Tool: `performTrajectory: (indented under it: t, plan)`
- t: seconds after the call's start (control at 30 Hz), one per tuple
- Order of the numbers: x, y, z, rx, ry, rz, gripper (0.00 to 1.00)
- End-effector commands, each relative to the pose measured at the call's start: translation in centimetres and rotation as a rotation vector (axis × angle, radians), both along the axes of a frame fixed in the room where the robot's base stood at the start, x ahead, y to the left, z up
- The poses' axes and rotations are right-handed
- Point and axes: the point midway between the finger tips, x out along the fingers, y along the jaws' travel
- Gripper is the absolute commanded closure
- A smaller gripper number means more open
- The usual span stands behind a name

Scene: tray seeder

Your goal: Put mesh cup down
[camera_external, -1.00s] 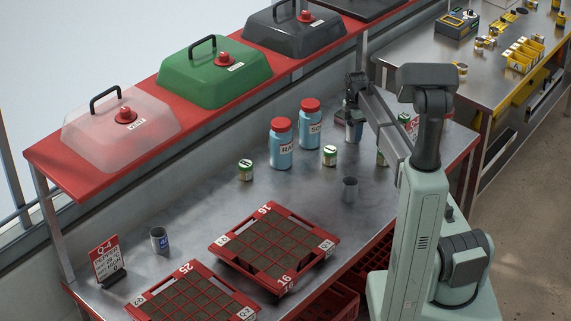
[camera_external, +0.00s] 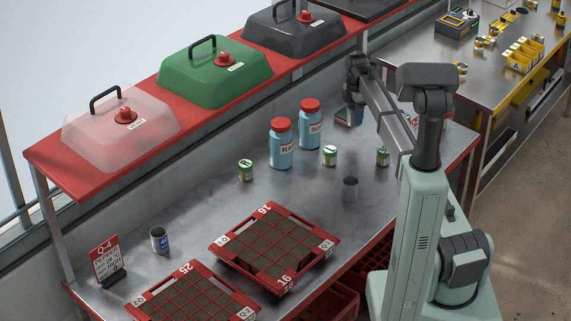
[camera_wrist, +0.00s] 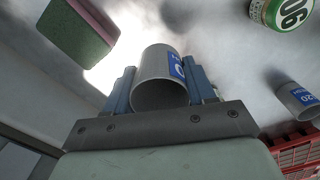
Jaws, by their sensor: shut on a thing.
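My gripper (camera_wrist: 160,85) is shut on a grey cup (camera_wrist: 155,60) with a blue label, held between its blue fingers with the open mouth facing the wrist camera. In the external view my gripper (camera_external: 354,94) is over the far right of the steel bench, and the cup is small and dark below it. It looks clear of the bench top, though the gap is hard to judge. A similar grey cup (camera_external: 350,189) stands mid-bench and one with a blue label (camera_external: 159,240) stands at the left. A labelled cup (camera_wrist: 300,100) also shows in the wrist view.
A green and pink block (camera_wrist: 78,30) lies close to the held cup. Green-labelled tins (camera_external: 329,155) and two blue bottles with red lids (camera_external: 281,145) stand on the bench. Red gridded trays (camera_external: 270,243) lie at the front. Bare steel (camera_external: 215,205) lies between them.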

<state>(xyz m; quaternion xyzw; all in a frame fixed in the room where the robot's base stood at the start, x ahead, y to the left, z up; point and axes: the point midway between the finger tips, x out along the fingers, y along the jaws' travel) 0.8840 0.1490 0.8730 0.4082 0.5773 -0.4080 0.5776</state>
Motion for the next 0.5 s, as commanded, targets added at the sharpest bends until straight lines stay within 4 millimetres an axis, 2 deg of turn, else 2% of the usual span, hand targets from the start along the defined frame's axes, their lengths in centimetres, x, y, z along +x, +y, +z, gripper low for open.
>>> performTrajectory:
  t: [0.03,0.2,0.5]
  plan:
    - [0.1,0.0,0.9,0.001,-0.002,0.000,0.76]
    - [0.0,0.0,2.5,0.000,0.000,0.000,0.76]
    - [0.6,0.6,3.1,0.000,0.001,-0.001,0.76]
